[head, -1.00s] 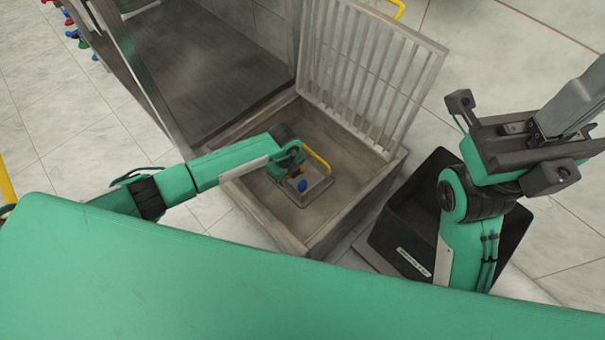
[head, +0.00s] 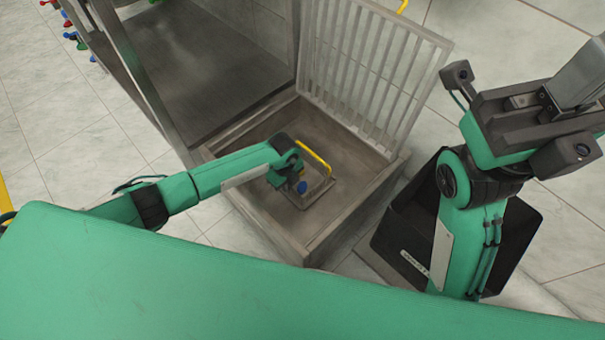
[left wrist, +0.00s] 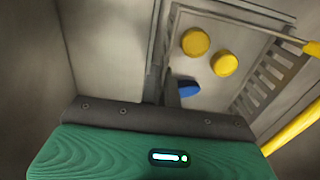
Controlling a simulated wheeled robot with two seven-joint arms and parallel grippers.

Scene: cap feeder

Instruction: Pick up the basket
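The basket (head: 325,187) is a small grey tray with a raised yellow handle (head: 318,158). It is inside the open grey feeder box. A blue cap (head: 303,188) shows in it. The left wrist view shows the blue cap (left wrist: 191,89) and two yellow caps (left wrist: 196,42) in the basket, with the handle at the right. My left gripper (head: 296,186) reaches down at the basket's left side; in the wrist view its fingers (left wrist: 164,88) look closed on the basket's side wall. My right gripper (head: 585,78) is raised at the upper right, its fingertips cut off by the frame.
The feeder box (head: 330,240) has walls all round the basket and a slatted lid (head: 375,65) standing open behind. A black bin (head: 405,225) stands to its right, below my right arm. A grey frame (head: 200,60) stands behind left. Coloured pieces show far left.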

